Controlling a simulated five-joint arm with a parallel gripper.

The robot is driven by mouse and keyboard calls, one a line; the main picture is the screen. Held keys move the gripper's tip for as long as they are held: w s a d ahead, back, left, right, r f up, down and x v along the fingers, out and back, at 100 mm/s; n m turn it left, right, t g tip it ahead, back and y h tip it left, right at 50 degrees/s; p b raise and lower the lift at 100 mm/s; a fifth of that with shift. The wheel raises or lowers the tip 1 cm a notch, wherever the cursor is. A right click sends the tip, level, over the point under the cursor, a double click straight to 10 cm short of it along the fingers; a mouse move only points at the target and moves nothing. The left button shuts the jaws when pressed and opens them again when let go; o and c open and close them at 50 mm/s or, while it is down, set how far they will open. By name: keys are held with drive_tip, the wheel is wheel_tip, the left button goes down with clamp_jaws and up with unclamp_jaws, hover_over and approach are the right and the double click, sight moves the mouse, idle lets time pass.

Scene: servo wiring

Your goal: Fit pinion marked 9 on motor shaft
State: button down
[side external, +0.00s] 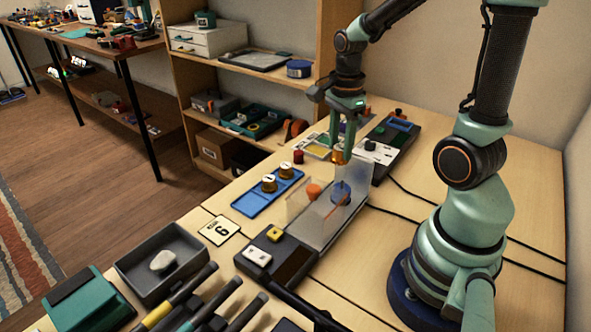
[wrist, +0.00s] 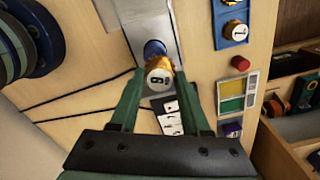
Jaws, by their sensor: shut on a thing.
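My gripper (side external: 345,118) is shut on a brass pinion (side external: 338,157) and holds it in the air above the blue motor (side external: 340,192). In the wrist view the pinion (wrist: 159,75) sits between my fingertips (wrist: 160,82); its pale top has one numeral, which could be read as 9 or 6. The blue motor (wrist: 154,48) shows just past the pinion, on a grey metal plate (side external: 318,226). The motor shaft is not clearly visible. The pinion looks apart from the motor. A blue tray (side external: 246,204) holds two more brass pinions (side external: 269,183).
Clear upright panels (side external: 355,180) and an orange part (side external: 313,191) stand near the motor. A numbered card (side external: 219,230), a dark control box (side external: 292,262) and a grey bin (side external: 190,240) with a white lump lie in front. A meter (side external: 392,145) and black cables lie behind.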

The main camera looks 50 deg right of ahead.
drive_tip(key=shift+s+d+f, duration=0.2)
drive_tip(key=shift+s+f, duration=0.15)
drive_tip(key=shift+s, duration=0.3)
drive_tip(key=shift+f, duration=2.85)
drive_tip(key=shift+f, duration=0.6)
drive_tip(key=c, duration=0.7)
unclamp_jaws()
drive_tip(key=shift+o, duration=0.2)
drive_tip(key=shift+r, duration=5.5)
